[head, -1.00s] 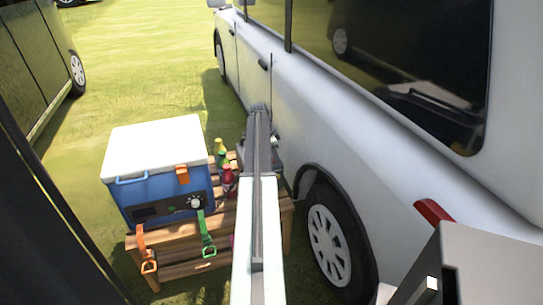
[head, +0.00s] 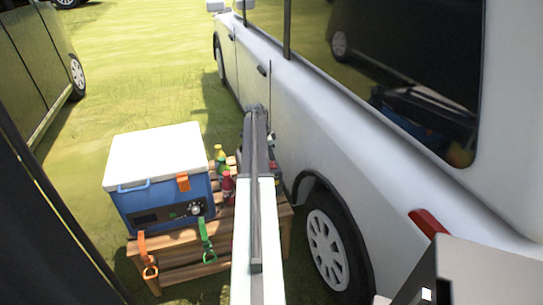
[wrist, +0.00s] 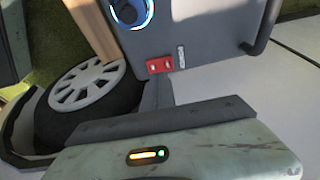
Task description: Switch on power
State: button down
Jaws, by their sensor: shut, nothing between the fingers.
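A dark grey power box (wrist: 215,30) fills the upper middle of the wrist view. Its face carries a small red switch panel (wrist: 160,65) with two white-marked rockers, a pale label beside it and a blue-ringed round part (wrist: 130,12) above. Whether the switch is on cannot be told. My gripper (wrist: 158,88) is shut and empty, its narrow dark tip just below the red switch panel in the picture. Contact cannot be told. In the head view my arm covers most of the grey box (head: 243,150) on the wooden crate table, and the fingertips are hidden.
A blue cooler (head: 165,195) with a white lid stands on the wooden crate table (head: 185,265), left of my arm. Bottles (head: 221,160) stand between them. A white van (head: 330,150) is close on the right. Open grass lies beyond.

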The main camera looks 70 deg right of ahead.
jog(key=s+a+p+v, duration=0.1)
jog(key=s+p+v, duration=0.1)
jog(key=p+v, duration=0.7)
jog(key=shift+w+r, duration=0.35)
jog(key=shift+r, duration=0.65)
jog(key=shift+a, duration=0.15)
